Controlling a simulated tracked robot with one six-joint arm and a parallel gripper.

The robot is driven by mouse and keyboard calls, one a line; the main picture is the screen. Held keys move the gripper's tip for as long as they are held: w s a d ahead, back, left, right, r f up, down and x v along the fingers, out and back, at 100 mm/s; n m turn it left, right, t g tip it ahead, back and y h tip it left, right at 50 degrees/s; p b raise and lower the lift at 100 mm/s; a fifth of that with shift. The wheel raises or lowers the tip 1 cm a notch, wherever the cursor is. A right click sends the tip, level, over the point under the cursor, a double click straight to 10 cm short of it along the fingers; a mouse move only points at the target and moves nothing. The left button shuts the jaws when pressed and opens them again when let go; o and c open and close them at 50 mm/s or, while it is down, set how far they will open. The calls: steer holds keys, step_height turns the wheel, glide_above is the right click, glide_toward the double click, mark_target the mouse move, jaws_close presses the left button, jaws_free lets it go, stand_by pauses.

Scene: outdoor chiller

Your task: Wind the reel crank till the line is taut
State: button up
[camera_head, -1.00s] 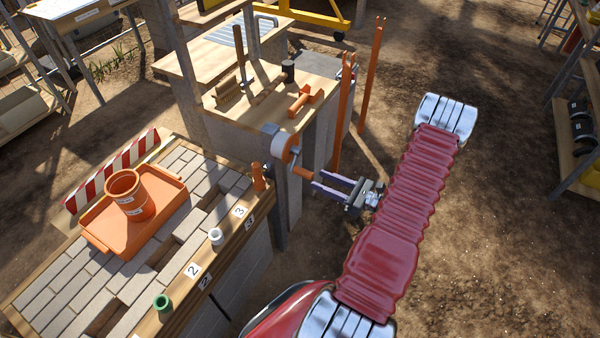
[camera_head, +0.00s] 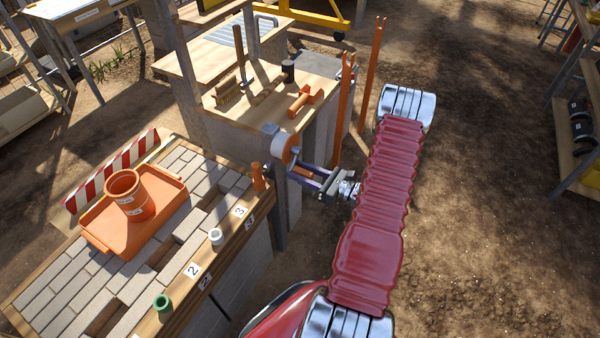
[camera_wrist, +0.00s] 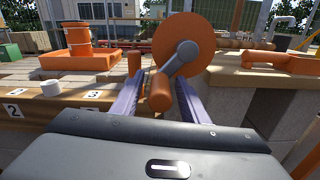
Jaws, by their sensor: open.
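The reel (camera_head: 285,148) is an orange disc with a pale drum, mounted on a post at the corner of the block wall. In the wrist view the reel's disc (camera_wrist: 184,44) faces me. A grey crank arm (camera_wrist: 181,58) runs from its hub down and left to an orange handle (camera_wrist: 159,93). My gripper (camera_wrist: 159,88) is open, with its two purple fingers on either side of the handle. I cannot tell whether either finger touches it. In the head view my gripper (camera_head: 300,175) is at the reel, and the handle is mostly hidden. No line can be made out.
A brick-topped bench (camera_head: 75,250) holds an orange tray (camera_head: 158,222) with an orange bucket (camera_head: 130,195). Orange (camera_head: 258,177), white (camera_head: 216,236) and green (camera_head: 162,302) pieces stand along its edge. Orange uprights (camera_head: 343,115) stand behind my gripper.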

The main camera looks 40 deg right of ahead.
steer(key=shift+c, duration=0.4)
jaws_close()
steer(key=shift+a, duration=0.25)
steer(key=shift+d, duration=0.1)
steer(key=shift+r, duration=0.1)
